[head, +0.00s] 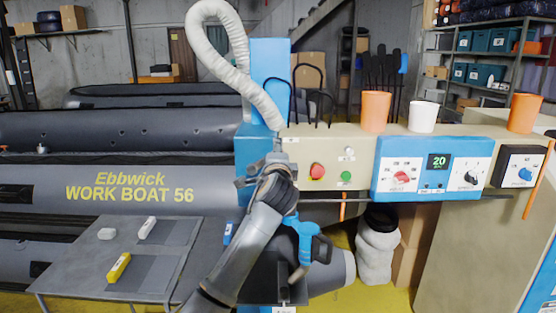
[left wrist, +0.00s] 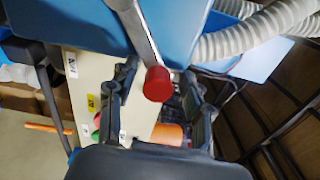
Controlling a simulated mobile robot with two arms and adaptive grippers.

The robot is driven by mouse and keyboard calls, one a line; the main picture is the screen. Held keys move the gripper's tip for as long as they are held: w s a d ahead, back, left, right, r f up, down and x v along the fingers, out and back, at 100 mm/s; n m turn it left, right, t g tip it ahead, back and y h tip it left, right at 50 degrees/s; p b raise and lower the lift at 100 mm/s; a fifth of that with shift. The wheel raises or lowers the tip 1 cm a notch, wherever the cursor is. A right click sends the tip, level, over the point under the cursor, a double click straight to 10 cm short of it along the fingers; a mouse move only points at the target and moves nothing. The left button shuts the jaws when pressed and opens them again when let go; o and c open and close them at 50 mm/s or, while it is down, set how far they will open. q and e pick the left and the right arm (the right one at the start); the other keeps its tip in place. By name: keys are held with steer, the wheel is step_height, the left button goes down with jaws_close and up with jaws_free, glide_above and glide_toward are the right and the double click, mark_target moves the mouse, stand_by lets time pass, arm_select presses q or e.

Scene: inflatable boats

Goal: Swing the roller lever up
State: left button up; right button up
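The roller lever (left wrist: 136,30) shows in the left wrist view as a grey metal bar with a red knob (left wrist: 157,84) at its end, in front of blue machine housing. My left gripper (left wrist: 160,92) is open, with one finger on each side of the knob and visible gaps between. In the head view my left gripper (head: 268,165) is at the blue machine column (head: 268,75), left of the control panel. There the gripper and wrist hide the lever and knob. My right gripper is in neither view.
The beige control panel (head: 330,145) carries red and green buttons, with orange and white cups on top. A white ribbed hose (head: 215,55) loops above the gripper. A blue hand tool (head: 302,235) hangs below right. A grey table (head: 70,255) stands left, before a grey inflatable boat (head: 110,188).

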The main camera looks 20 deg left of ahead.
arm_select(q)
steer(key=v, duration=1.1)
steer(key=shift+s+d, duration=0.2)
steer(key=shift+s, duration=0.15)
